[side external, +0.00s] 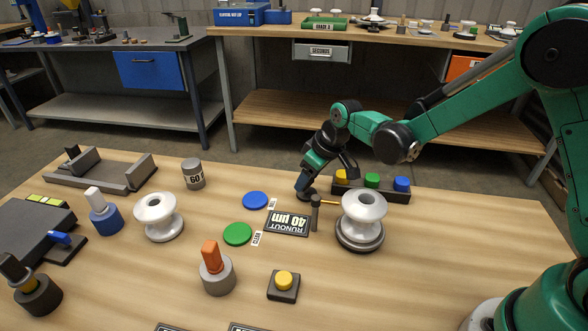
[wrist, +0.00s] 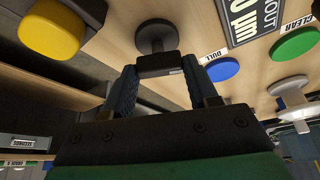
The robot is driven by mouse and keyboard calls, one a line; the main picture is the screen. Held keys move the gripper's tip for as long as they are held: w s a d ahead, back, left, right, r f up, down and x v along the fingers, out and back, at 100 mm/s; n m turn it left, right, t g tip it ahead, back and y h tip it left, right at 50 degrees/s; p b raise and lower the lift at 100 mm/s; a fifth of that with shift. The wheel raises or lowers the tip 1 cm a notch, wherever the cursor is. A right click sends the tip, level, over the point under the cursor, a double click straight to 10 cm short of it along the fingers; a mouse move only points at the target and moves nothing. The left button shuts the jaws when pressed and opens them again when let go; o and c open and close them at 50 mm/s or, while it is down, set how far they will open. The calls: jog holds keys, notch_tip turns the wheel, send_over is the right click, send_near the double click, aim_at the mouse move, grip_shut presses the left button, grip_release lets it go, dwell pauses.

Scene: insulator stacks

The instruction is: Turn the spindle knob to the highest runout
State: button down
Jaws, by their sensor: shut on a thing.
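The spindle knob (wrist: 158,62), a dark bar on a round base, sits between my fingers in the wrist view. My gripper (wrist: 163,76) is shut on it, one finger on each side. In the side view my gripper (side external: 305,190) reaches down to the table behind the runout plate, and mostly hides the knob. A white insulator (side external: 363,206) stands upright on a dark round spindle (side external: 360,236), right of my gripper. A post with a brass-coloured probe (side external: 328,202) points at the insulator's side. The runout display (side external: 288,223) reads 40 µm, upside down in the side view.
A dark block (side external: 398,196) with yellow, green and blue buttons stands close behind my gripper. Blue (side external: 255,200) and green (side external: 237,234) discs lie left of the display. Another insulator (side external: 159,217), an orange-handled stamp (side external: 211,256) and a yellow push button (side external: 284,281) stand nearer or farther left.

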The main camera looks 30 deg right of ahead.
jog(key=shift+n+g+y, duration=0.3)
jog(key=shift+n, duration=0.8)
jog(key=shift+c, duration=1.2)
grip_release()
jog(key=shift+r, duration=0.1)
jog(key=shift+v, duration=2.7)
jog(key=shift+d, duration=0.1)
